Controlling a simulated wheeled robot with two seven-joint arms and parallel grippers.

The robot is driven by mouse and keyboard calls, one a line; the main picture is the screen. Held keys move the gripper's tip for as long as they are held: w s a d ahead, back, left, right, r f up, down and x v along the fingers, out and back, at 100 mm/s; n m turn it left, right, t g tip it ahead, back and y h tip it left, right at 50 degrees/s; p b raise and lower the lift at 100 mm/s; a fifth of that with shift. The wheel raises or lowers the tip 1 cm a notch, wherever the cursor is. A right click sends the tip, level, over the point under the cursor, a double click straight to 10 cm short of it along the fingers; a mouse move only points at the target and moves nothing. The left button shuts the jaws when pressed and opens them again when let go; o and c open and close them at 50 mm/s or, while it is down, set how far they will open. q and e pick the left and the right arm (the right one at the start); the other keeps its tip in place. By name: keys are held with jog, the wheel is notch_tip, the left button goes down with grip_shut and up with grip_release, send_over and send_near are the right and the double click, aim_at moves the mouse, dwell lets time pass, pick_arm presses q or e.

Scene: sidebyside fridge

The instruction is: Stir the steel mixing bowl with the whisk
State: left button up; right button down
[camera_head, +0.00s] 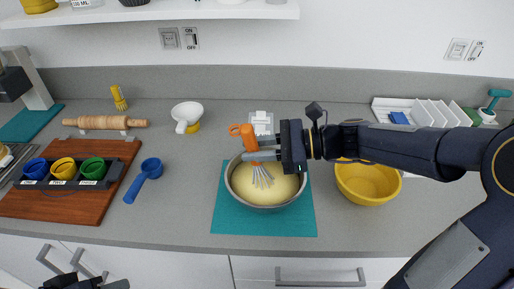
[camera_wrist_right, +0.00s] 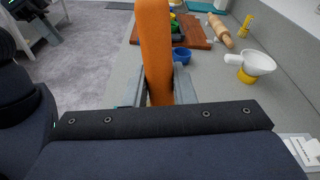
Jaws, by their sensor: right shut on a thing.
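The steel mixing bowl (camera_head: 266,207) stands on a teal mat (camera_head: 228,222) on the counter and holds a pale yellow mix. My right gripper (camera_head: 266,155) is shut on the orange handle of the whisk (camera_head: 262,177), above the bowl. The whisk is roughly upright, with its grey wires down inside the bowl; how deep they sit in the mix is hard to tell. The orange handle (camera_wrist_right: 156,50) also rises between the fingers in the right wrist view. A dark piece of my left arm shows at the bottom left of the head view; its fingers cannot be made out.
A yellow bowl (camera_head: 367,186) stands close to the right, under my right arm. A white scale (camera_head: 261,122) is behind the steel bowl. To the left are a blue scoop (camera_head: 149,171), a white funnel (camera_head: 187,113), a rolling pin (camera_head: 105,122) and a wooden board (camera_head: 40,205) with coloured cups.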

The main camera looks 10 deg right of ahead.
aim_at(252, 124)
jog(key=shift+s+a+r+p, duration=0.1)
jog(key=shift+a+r+p, duration=0.05)
jog(key=shift+r+p, duration=1.1)
jog(key=shift+s+a+r+p, duration=0.1)
jog(key=shift+r+p, duration=0.9)
jog(key=shift+r, duration=0.5)
jog(key=shift+s+a+r+p, duration=0.1)
jog(key=shift+a+r+p, duration=0.05)
jog(key=shift+r+p, duration=1.1)
jog(key=shift+r, duration=0.1)
notch_tip(252, 124, up, 5)
jog(key=p, duration=0.4)
